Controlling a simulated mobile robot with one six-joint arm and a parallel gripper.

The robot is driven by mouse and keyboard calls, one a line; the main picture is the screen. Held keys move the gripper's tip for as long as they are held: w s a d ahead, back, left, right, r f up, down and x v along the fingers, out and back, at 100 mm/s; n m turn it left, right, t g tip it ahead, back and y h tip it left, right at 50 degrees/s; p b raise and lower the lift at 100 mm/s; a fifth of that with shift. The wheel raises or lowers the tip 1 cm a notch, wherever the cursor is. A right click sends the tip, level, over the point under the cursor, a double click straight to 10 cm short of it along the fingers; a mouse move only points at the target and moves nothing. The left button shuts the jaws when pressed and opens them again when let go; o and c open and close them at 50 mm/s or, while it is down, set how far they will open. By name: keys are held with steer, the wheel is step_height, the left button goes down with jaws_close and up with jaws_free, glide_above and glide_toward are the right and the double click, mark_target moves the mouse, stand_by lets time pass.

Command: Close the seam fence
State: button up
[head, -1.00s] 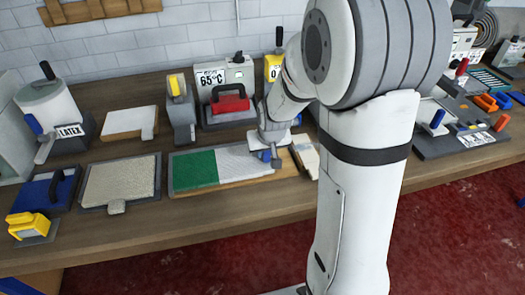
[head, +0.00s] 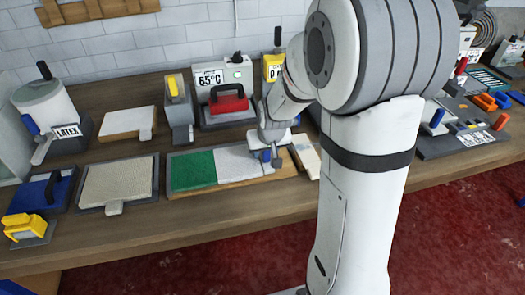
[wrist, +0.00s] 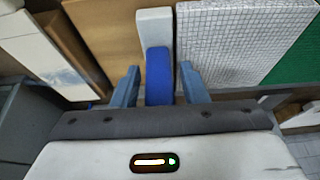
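A pale grey bar (wrist: 154,28) with a blue handle (wrist: 159,85) lies beside the white gridded panel (wrist: 228,40) in the wrist view; it looks like the seam fence. My gripper (wrist: 159,75) is open, one finger on each side of the blue handle, with thin gaps between. In the head view my gripper (head: 270,156) points down at the right end of the board with the green panel (head: 193,169) and gridded panel. My arm and gripper hide most of the bar there.
A wooden block (wrist: 75,45) lies left of the bar in the wrist view. A beige mat tray (head: 118,183) and a latex pot (head: 45,105) stand to the left.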

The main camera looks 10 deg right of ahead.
steer(key=shift+o, duration=0.3)
steer(key=shift+s+r, duration=0.15)
steer(key=shift+r, duration=0.35)
steer(key=v, duration=0.6)
steer(key=shift+s+r, duration=0.25)
steer(key=shift+r, duration=0.05)
